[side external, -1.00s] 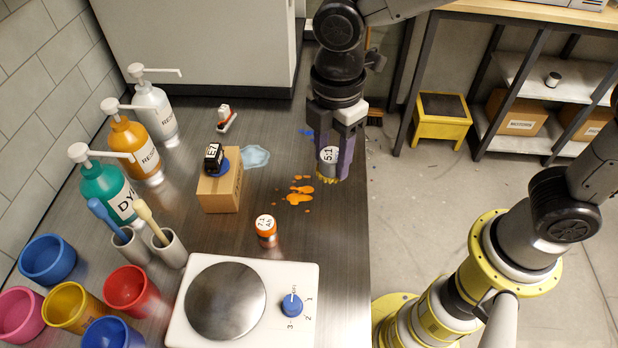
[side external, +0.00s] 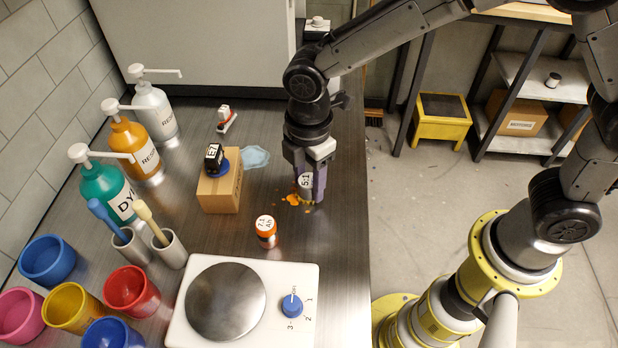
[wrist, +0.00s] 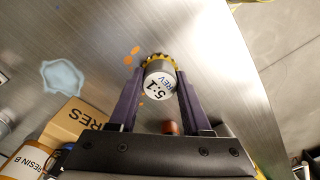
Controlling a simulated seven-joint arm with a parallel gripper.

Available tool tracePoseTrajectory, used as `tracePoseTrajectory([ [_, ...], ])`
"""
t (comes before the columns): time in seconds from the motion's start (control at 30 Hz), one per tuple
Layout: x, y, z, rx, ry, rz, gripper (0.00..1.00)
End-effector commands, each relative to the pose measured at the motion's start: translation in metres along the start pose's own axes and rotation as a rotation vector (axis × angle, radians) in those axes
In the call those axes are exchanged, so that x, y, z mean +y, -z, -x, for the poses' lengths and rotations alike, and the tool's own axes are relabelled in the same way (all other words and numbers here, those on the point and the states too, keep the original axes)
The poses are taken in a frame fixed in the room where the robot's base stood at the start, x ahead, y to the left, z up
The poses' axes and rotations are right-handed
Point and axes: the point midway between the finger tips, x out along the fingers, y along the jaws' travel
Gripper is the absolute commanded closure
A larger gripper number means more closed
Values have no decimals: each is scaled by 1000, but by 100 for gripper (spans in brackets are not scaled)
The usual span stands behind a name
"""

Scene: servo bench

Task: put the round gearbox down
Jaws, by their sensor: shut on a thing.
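The round gearbox (wrist: 160,84) is a grey cylinder with a white "5:1 REV" label and a yellow toothed rim. My gripper (side external: 308,190) is shut on it, with a purple finger on each side; the fingers also show in the wrist view (wrist: 158,98). In the side view the gearbox (side external: 306,181) is mostly hidden between the fingers, its label facing the camera. It is upright, low over the metal bench (side external: 335,250), by the orange splashes. I cannot tell whether its yellow rim touches the bench.
A white hotplate (side external: 180,326) is at the front. The bench's right edge is close by.

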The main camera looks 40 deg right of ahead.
Motion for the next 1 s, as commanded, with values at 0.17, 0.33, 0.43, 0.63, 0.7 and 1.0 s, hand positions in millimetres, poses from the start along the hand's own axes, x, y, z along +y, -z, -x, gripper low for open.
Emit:
tracePoseTrajectory([
  [0.17, 0, 0, -3, 0, 0, 0, 43],
  [0.33, 0, 0, -3, 0, 0, 0, 22],
  [0.43, 0, 0, -3, 0, 0, 0, 22],
  [0.63, 0, 0, 0, 0, -1, 0, 22],
  [0.7, 0, 0, 6, 1, -2, 0, 22],
  [1.0, 1, 1, 64, 3, -5, 0, 22],
])
